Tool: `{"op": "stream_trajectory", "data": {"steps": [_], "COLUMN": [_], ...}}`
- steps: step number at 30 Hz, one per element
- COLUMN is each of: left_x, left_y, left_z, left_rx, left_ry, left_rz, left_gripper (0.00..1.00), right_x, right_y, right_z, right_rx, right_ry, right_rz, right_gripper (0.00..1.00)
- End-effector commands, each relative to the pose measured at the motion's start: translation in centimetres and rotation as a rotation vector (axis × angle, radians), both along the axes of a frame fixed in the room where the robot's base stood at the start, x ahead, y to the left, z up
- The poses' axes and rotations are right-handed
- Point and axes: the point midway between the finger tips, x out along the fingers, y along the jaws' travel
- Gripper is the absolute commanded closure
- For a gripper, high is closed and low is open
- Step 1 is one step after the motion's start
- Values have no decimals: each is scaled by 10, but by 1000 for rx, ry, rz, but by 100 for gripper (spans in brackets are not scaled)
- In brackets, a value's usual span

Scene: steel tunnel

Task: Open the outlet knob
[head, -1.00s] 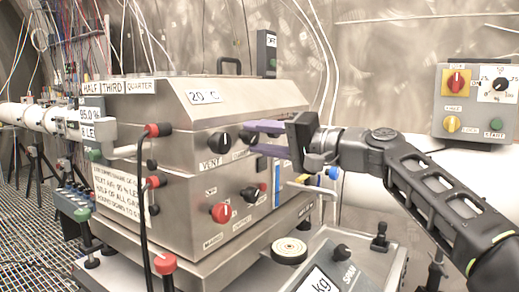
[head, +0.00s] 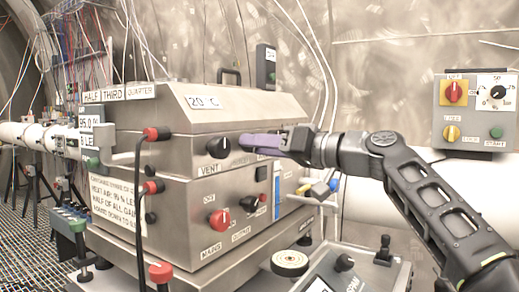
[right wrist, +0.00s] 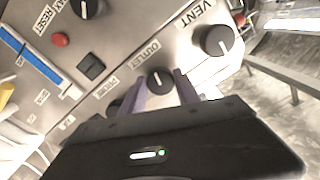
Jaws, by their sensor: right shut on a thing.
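The outlet knob (right wrist: 160,80) is a small black knob with a white pointer line, beside the OUTLET label on the steel box's front panel (head: 180,205). In the right wrist view my right gripper (right wrist: 163,84) has its two purple fingers on either side of this knob, shut on it. In the head view the right gripper (head: 258,142) reaches the panel just right of the black VENT knob (head: 219,145), and its fingers hide the outlet knob. The VENT knob also shows in the right wrist view (right wrist: 215,40), apart from the fingers. My left gripper is out of view.
Below are a red MAINS knob (head: 219,218), a smaller black knob (head: 249,194) and a blue gauge strip (head: 277,186). A device with a round pan (head: 290,262) stands in front. A control box (head: 477,108) hangs on the wall at right.

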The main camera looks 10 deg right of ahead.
Motion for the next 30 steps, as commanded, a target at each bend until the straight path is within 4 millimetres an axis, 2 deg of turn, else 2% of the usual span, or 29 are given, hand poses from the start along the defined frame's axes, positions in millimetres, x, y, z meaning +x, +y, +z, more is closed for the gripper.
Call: {"op": "stream_trajectory", "data": {"steps": [14,15,22,30], "left_x": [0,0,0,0], "left_y": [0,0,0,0], "left_z": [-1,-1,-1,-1], "left_rx": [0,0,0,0], "left_ry": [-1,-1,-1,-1], "left_rz": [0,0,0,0], "left_gripper": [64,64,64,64], "right_x": [1,1,0,0], "right_y": [0,0,0,0], "right_z": [-2,-2,-1,0], "right_rx": [-16,-16,-15,-13], "right_ry": [-9,-9,-11,-12], "right_rz": [1,2,1,0], "right_gripper": [100,60,41,41]}}
